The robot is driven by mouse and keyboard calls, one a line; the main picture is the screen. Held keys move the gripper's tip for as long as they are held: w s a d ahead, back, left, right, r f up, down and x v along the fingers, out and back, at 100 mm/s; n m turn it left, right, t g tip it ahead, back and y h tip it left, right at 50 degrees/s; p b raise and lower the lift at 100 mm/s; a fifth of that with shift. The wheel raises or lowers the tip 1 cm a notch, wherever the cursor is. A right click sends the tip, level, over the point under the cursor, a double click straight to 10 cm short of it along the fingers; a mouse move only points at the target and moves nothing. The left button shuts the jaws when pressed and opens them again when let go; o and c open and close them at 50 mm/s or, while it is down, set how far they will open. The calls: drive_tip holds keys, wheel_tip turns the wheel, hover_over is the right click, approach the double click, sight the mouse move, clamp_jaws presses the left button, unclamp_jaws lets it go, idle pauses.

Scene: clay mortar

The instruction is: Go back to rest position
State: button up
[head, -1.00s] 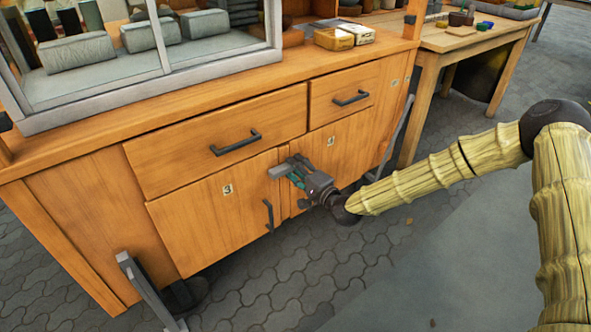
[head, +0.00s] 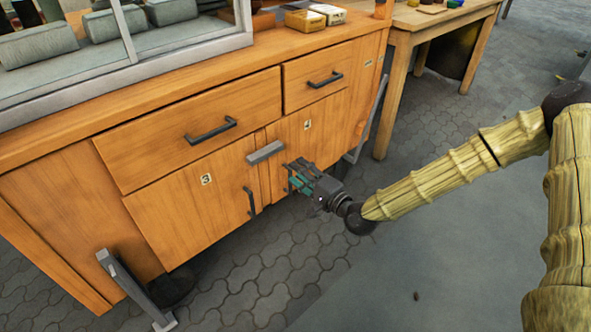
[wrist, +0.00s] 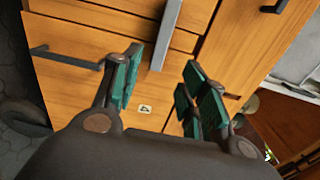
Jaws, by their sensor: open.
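My gripper (head: 299,177) is in front of the lower doors of the orange wooden cabinet (head: 205,90), with its fingers towards the right door. Its green-padded fingers are spread and nothing is between them. The spread fingers also show in the wrist view (wrist: 160,82), with the cabinet front beyond them. A grey bar (head: 265,152) is at the top of the gap between the doors, just up and left of the fingertips. It shows beyond the fingers in the wrist view (wrist: 168,32). I cannot tell how it is fixed.
Dark handles stand out from the left drawer (head: 211,131), right drawer (head: 325,79) and left door (head: 250,202). Grey metal struts (head: 135,290) stand by the cabinet's base. A wooden table (head: 425,25) is beyond. Paved floor (head: 285,255) is open in front.

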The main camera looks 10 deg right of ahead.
idle(0.4)
drive_tip(key=s+a+f+n+g+h, duration=0.2)
drive_tip(key=s+f+n+g+h, duration=0.45)
drive_tip(key=s+f, duration=1.4)
drive_tip(key=s+d+f+n+g+h, duration=0.2)
drive_tip(key=s+d+f+g, duration=0.2)
drive_tip(key=s+d, duration=0.45)
drive_tip(key=s+d+f+n+g+h, duration=0.15)
drive_tip(key=s+d+f+g, duration=0.3)
drive_tip(key=s, duration=0.75)
wheel_tip(320, 180, up, 32)
drive_tip(key=s+d+p, duration=0.2)
drive_tip(key=p, duration=2.9)
drive_tip(key=shift+d+n+h, duration=0.3)
drive_tip(key=shift+d, duration=0.05)
drive_tip(key=shift+r, duration=0.1)
